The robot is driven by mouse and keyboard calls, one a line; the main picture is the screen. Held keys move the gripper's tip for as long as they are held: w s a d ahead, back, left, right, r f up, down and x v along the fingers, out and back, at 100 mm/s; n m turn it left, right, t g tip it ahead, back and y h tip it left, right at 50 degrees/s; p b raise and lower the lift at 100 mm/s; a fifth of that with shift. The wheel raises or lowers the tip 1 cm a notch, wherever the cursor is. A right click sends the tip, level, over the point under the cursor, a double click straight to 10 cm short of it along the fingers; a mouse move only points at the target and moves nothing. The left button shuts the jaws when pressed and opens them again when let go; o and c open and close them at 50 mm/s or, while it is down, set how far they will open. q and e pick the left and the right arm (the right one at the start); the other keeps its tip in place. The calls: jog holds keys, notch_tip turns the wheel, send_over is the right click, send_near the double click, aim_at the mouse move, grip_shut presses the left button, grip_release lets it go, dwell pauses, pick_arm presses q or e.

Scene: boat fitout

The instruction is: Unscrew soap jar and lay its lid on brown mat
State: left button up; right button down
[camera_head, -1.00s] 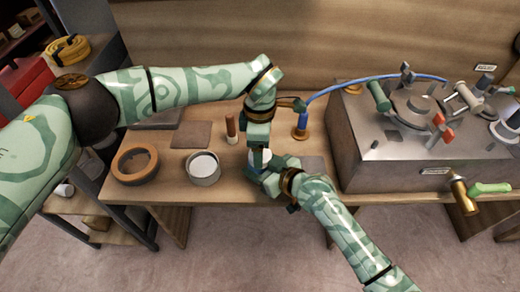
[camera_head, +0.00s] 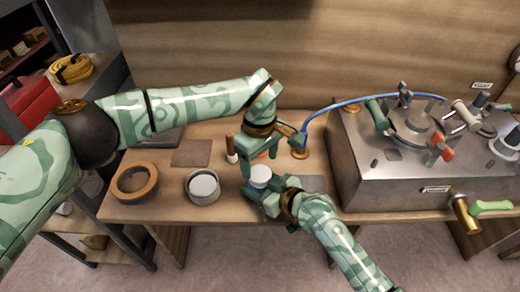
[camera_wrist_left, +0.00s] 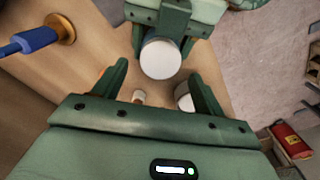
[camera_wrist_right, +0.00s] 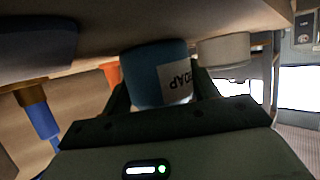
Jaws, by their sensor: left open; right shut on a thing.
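The soap jar (camera_wrist_right: 155,72) is blue with a SOAP label, upside down in the right wrist view. My right gripper (camera_head: 268,193) is shut on it near the table's front edge. Its round white top (camera_head: 260,174), which looks like the lid in place, faces up and also shows in the left wrist view (camera_wrist_left: 160,58). My left gripper (camera_head: 259,157) is open and empty just above and behind the jar, its fingers pointing down towards the white top. The brown mat (camera_head: 191,153) lies flat and bare on the table, left of both grippers.
A brown ring (camera_head: 120,188) and a round pale container (camera_head: 203,196) stand on the table to the left. A small brown-and-white cylinder (camera_head: 231,157) stands near the left gripper. A blue hose (camera_head: 345,108) runs to the metal console (camera_head: 375,180) on the right.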

aim_at(260, 173)
pick_arm(q)
jog(key=shift+f, duration=2.1)
jog(key=c, duration=1)
jog(key=n, duration=0.6)
jog(key=shift+n, duration=0.4)
jog(key=o, duration=1.1)
jog(key=shift+r, duration=0.1)
